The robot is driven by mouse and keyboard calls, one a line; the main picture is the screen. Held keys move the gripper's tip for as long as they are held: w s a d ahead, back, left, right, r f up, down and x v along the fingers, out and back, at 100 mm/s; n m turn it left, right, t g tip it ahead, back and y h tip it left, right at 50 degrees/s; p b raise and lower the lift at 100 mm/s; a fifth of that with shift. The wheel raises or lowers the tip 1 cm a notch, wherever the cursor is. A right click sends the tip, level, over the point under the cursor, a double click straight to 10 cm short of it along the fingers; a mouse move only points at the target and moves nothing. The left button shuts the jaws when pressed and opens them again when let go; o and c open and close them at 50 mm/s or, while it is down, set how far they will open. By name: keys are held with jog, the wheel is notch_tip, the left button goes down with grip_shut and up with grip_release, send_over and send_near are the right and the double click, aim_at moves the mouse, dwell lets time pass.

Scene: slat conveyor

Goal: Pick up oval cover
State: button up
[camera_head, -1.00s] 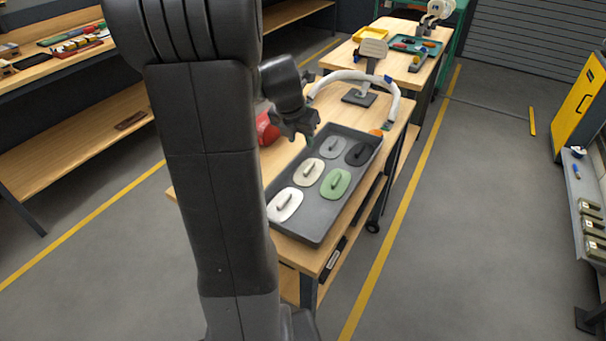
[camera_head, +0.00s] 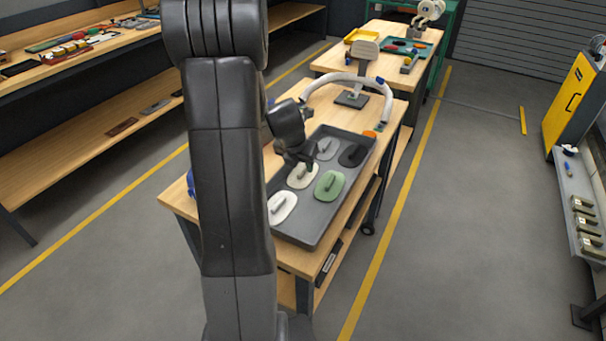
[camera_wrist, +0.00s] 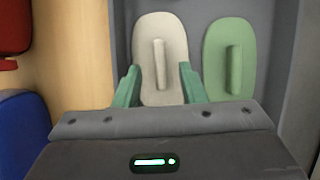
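A grey tray (camera_head: 318,233) on the wooden bench holds several lidded covers with raised bar handles. A beige rounded cover (camera_wrist: 160,40) lies in it, with its handle pointing up the wrist view; in the head view this cover (camera_head: 303,178) is partly hidden by my gripper. A green rounded cover (camera_wrist: 229,55) lies to its right. My gripper (camera_wrist: 159,82) is open, its two green fingers apart on either side of the near part of the beige cover's handle. I cannot tell how high the fingertips are above the cover. In the head view my gripper (camera_head: 300,162) is over the tray.
A white cover (camera_head: 281,207), a grey cover (camera_head: 325,148) and a black cover (camera_head: 352,156) share the tray. A white curved arch (camera_head: 370,83) and a stand (camera_head: 365,52) are behind it. Red (camera_wrist: 14,28) and blue (camera_wrist: 22,125) objects lie left of the tray.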

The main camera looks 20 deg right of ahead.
jog(key=shift+x, duration=1)
jog(key=shift+r, duration=0.1)
grip_shut()
